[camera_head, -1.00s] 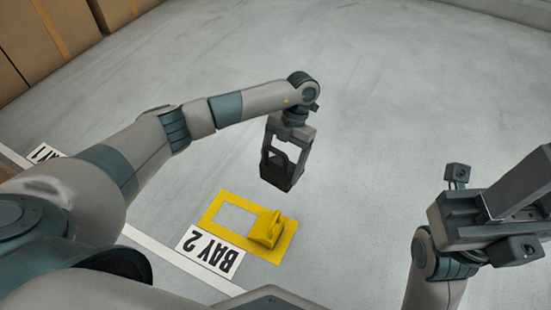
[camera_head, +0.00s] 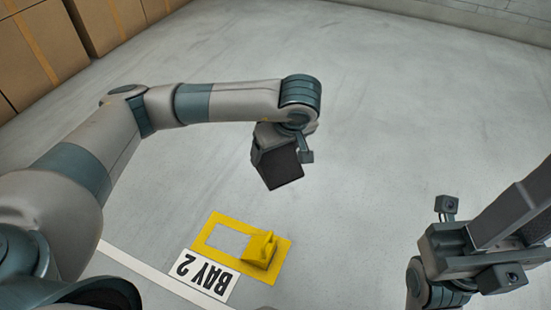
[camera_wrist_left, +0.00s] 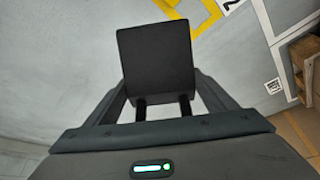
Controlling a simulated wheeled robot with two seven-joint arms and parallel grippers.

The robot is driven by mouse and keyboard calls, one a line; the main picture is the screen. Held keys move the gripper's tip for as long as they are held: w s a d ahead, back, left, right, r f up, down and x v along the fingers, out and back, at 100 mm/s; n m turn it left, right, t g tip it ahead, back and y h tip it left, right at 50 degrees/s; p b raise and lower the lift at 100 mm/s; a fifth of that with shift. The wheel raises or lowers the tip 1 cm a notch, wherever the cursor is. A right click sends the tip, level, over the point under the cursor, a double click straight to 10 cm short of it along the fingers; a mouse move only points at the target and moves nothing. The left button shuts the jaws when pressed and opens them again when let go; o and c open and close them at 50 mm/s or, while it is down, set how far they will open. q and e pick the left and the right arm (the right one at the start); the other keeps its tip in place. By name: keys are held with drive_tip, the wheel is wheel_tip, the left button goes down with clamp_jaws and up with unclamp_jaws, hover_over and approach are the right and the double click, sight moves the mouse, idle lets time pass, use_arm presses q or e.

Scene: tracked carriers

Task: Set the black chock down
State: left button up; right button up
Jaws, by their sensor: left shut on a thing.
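The black chock (camera_head: 280,169) hangs in my left gripper (camera_head: 268,152), above the grey floor and beyond the yellow frame in the head view. In the left wrist view the chock (camera_wrist_left: 156,62) is a dark block between the fingers of the left gripper (camera_wrist_left: 160,100). A yellow chock (camera_head: 261,249) sits at the right part of the yellow painted frame (camera_head: 214,228) on the floor. The left part of that frame is bare. My right gripper (camera_head: 460,240) is at the right edge, and its fingertips do not show clearly.
A BAY 2 label (camera_head: 203,274) lies in front of the frame along a white line (camera_head: 140,272). Cardboard boxes (camera_head: 50,50) stand at the back left. The wrist view shows a wooden pallet (camera_wrist_left: 303,62) at right. Open floor surrounds the frame.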

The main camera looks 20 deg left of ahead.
sight(273, 152)
use_arm(q)
drive_tip(key=r+m, duration=0.2)
drive_tip(key=r+m+t+h, duration=0.1)
drive_tip(key=m, duration=0.2)
drive_tip(key=r+m+h, duration=0.1)
drive_tip(key=r+m, duration=0.1)
drive_tip(key=shift+s+a+r+p, duration=0.15)
drive_tip(key=shift+s+r+p, duration=0.15)
drive_tip(key=shift+s, duration=0.05)
drive_tip(key=m, duration=0.1)
drive_tip(key=r+m+h, duration=0.1)
drive_tip(key=shift+s+r+m+t, duration=0.15)
drive_tip(key=shift+r+m+t, duration=0.15)
drive_tip(key=shift+m, duration=0.1)
drive_tip(key=shift+s, duration=0.1)
